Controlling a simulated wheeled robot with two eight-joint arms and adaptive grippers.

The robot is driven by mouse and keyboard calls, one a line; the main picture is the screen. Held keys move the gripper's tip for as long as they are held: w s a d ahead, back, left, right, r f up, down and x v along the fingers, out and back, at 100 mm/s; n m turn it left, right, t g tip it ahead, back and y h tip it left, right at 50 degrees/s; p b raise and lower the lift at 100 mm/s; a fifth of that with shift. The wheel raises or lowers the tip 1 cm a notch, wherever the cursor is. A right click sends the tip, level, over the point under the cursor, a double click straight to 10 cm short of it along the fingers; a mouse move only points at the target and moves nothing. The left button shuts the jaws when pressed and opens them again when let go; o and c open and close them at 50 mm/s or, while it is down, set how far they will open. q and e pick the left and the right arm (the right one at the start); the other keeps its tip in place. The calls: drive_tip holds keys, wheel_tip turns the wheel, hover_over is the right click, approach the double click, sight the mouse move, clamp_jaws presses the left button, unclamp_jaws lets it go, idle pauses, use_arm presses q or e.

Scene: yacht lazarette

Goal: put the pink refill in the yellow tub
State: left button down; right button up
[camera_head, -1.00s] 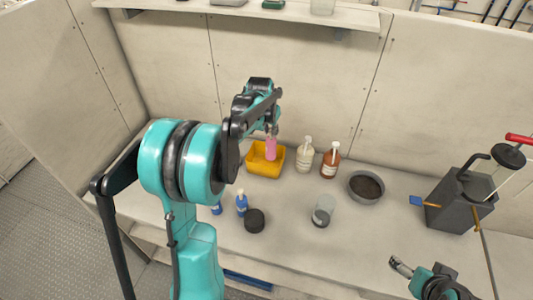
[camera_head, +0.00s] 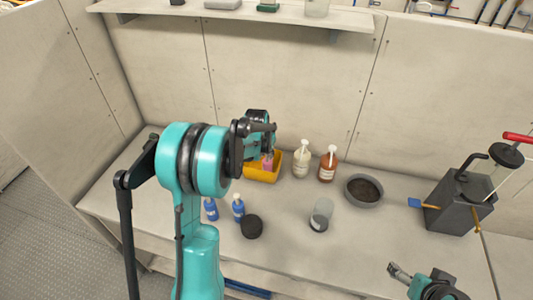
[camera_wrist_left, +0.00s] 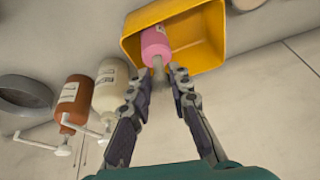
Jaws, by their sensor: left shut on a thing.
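The pink refill (camera_head: 267,163) is a small pink bottle with a grey neck. It is inside the yellow tub (camera_head: 262,179), low between its walls. In the left wrist view the refill (camera_wrist_left: 154,42) lies within the tub's opening (camera_wrist_left: 214,48), its neck pointing toward my fingers. My left gripper (camera_wrist_left: 160,76) is shut on the refill at the neck. In the head view the gripper is partly hidden by its own arm. I cannot tell whether the refill touches the tub floor. My right gripper (camera_head: 398,271) is low at the right, away from the tub.
A cream pump bottle (camera_head: 301,161) and a brown pump bottle (camera_head: 327,166) stand right of the tub. A grey bowl (camera_head: 364,190), a clear jar (camera_head: 321,214), a black round thing (camera_head: 252,227) and blue bottles (camera_head: 238,207) are on the bench. A grey box (camera_head: 460,212) stands right.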

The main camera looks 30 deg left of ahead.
use_arm(q)
drive_tip(key=c, duration=1.4)
unclamp_jaws()
drive_tip(key=shift+f, duration=0.15)
drive_tip(key=shift+s+r, duration=0.1)
drive_tip(key=shift+r, duration=0.4)
drive_tip(key=a+p+v, duration=0.1)
drive_tip(key=p+v, duration=0.1)
drive_tip(key=v, duration=0.9)
drive_tip(key=s+d+r+t, duration=0.1)
drive_tip(key=s+d+r, duration=0.4)
drive_tip(key=s+d, duration=0.75)
drive_tip(key=s+d+f+t, duration=0.1)
drive_tip(key=s+d+f, duration=0.1)
drive_tip(key=s+d, duration=0.4)
drive_tip(key=s, duration=0.4)
drive_tip(key=shift+s+d+f+m+t+h, duration=0.2)
drive_tip(key=shift+f+m+t+h, duration=0.1)
drive_tip(key=shift+f+t+h, duration=0.1)
